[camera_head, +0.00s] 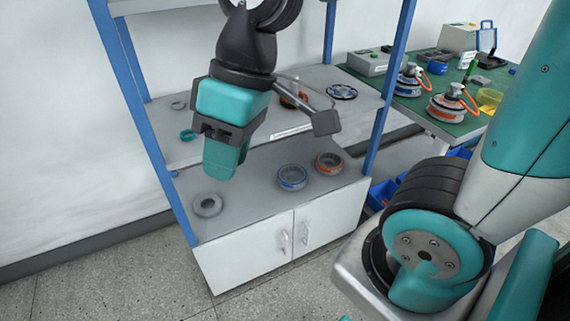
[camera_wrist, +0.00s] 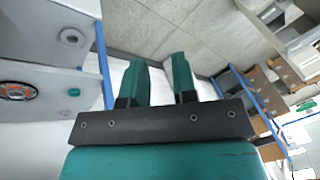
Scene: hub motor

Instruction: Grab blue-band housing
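The blue-band housing (camera_head: 292,177) is a grey ring with a blue band. It lies on the lower shelf board (camera_head: 245,205) of the blue-posted rack, just left of an orange-band housing (camera_head: 328,163). My gripper (camera_head: 221,168) hangs in front of the rack, to the left of the blue-band housing in the head view and apart from it. The blue-band housing does not show clearly in the wrist view.
A plain grey ring (camera_head: 207,205) lies at the left of the lower board. The upper board holds a teal ring (camera_head: 187,135) and a dark disc (camera_head: 341,92). Blue posts (camera_head: 388,90) stand at the rack's corners. A green table (camera_head: 410,98) with motor assemblies stands right.

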